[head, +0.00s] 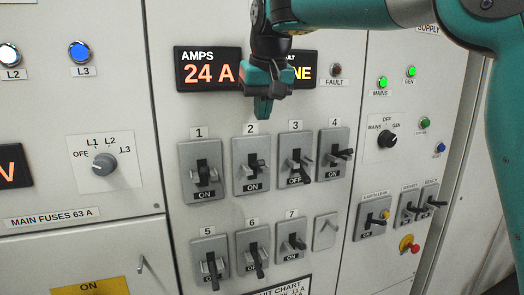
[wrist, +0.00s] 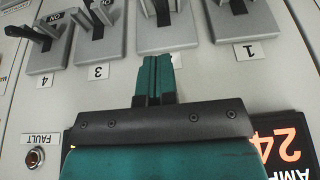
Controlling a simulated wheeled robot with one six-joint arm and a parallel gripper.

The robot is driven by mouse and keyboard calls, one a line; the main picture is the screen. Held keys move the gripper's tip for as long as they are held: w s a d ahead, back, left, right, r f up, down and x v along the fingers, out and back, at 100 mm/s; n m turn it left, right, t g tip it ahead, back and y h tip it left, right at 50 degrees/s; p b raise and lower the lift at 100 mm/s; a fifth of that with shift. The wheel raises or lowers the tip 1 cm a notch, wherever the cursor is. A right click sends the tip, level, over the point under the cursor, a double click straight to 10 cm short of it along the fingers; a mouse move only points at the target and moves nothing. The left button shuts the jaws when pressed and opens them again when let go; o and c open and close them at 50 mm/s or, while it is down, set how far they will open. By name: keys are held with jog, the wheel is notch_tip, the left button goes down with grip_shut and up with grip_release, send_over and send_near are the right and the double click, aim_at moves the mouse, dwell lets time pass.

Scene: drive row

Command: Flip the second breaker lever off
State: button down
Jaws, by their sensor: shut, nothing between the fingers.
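The second breaker (head: 239,176) is a grey plate under the number 2, with a black lever (head: 253,172) and an ON label showing below it. My gripper (head: 263,112) is shut and empty, fingertips pointing down, just above the number 2 plate and in front of the display's lower edge. In the wrist view, which shows the panel upside down, the shut fingertips (wrist: 157,62) point at the second breaker (wrist: 166,39) and partly cover its number tag. Its lever (wrist: 162,12) is cut off by the top edge. I see no contact with the lever.
Breaker 1 (head: 188,181) is left, showing ON. Breaker 3 (head: 284,181), right, shows OFF; breaker 4 (head: 336,176) is farther right. Breakers 5 (head: 198,246), 6 (head: 241,261) and 7 (head: 279,246) stand below. The amps display (head: 208,70) reads 24 A, partly behind my gripper.

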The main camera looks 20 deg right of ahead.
jog(key=p, duration=0.1)
send_over(256, 164)
jog(key=w+d, duration=0.1)
notch_tip(256, 164, down, 5)
jog(key=shift+d, duration=0.15)
jog(key=shift+s+f+p, duration=0.3)
jog(key=shift+s+f, duration=0.25)
jog(key=shift+f, duration=0.35)
jog(key=shift+s+f, duration=0.2)
jog(key=shift+f, duration=0.5)
jog(key=shift+f, duration=0.1)
